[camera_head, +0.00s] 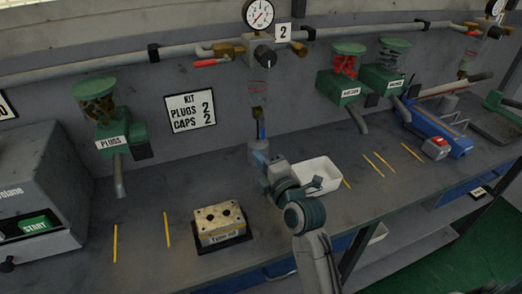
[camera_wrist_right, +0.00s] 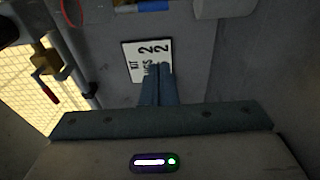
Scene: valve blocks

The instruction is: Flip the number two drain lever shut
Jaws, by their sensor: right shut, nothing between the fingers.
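The number two station has a gauge (camera_head: 258,14) and a "2" sign (camera_head: 283,32) on the wall pipe. Below it hangs a clear tube (camera_head: 258,92) with a red ring, then a brass drain valve (camera_head: 257,114). A blue lever (camera_head: 262,131) points down beside this valve. A blue piece, likely the same lever, shows at the top edge of the right wrist view (camera_wrist_right: 153,5). My right gripper (camera_head: 260,158) is shut and empty just below the lever; its fingers (camera_wrist_right: 158,75) are together. I cannot tell whether it touches the lever. My left gripper is out of view.
A red-handled valve (camera_head: 207,63) is on the pipe to the left. A white bin (camera_head: 318,172) stands right of my gripper. A yellow "Type" block (camera_head: 220,223) sits on the bench front. A plugs dispenser (camera_head: 108,130) and a grey START machine (camera_head: 38,195) are at left.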

